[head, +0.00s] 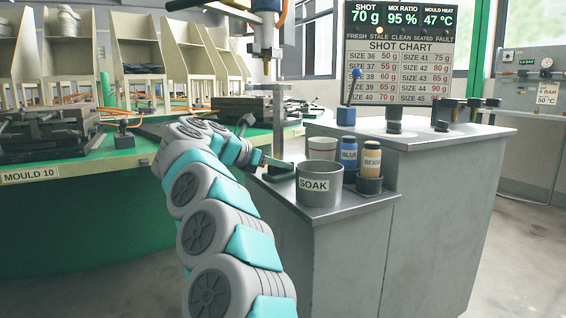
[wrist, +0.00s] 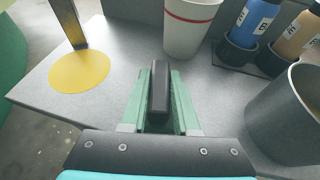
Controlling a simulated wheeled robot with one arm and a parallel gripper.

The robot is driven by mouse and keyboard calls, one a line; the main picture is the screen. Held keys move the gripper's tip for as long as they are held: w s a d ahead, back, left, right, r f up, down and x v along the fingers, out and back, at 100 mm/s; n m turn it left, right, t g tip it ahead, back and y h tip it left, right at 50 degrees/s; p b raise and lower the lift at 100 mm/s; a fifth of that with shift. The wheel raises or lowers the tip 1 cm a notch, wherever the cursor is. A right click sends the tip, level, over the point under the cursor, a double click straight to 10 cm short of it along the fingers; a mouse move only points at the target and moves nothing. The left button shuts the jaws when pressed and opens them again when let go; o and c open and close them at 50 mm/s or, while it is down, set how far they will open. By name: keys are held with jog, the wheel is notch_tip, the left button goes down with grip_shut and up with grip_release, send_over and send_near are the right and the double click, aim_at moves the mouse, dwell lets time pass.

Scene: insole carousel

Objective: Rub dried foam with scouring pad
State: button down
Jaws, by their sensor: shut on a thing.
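My gripper (wrist: 160,100) is shut on a dark, bar-shaped thing (wrist: 160,88), which looks like the handle of the scouring pad. Green surfaces show on both sides of the bar; I cannot tell pad from fingers there. In the head view my gripper (head: 266,161) is over the left part of the grey counter, with a dark green piece (head: 279,170) at its tip. A flat yellow round patch (wrist: 79,72) lies on the counter left of my gripper in the wrist view. I cannot tell whether it is the dried foam. The pad's underside is hidden.
A metal SOAK pot (head: 319,187) stands right of my gripper. A white cup (head: 321,148), a blue bottle (head: 349,152) and a beige bottle (head: 372,158) are behind it. A grey post (wrist: 68,22) comes down at the patch. The counter's front left is bare.

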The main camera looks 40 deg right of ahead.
jog(key=shift+w+d+f+p, duration=0.1)
jog(key=shift+w+d+p, duration=0.1)
jog(key=shift+w+p, duration=0.55)
jog(key=w+p, duration=0.4)
jog(key=p, duration=0.1)
jog(key=shift+d+p, duration=0.3)
jog(key=shift+d, duration=0.1)
jog(key=shift+w, duration=0.2)
jog(key=shift+d+r+p, duration=0.1)
jog(key=shift+r+p, duration=2.65)
jog(key=shift+r, duration=0.35)
jog(key=shift+r, duration=0.1)
jog(key=shift+r+p, duration=1.25)
jog(key=shift+r, duration=0.15)
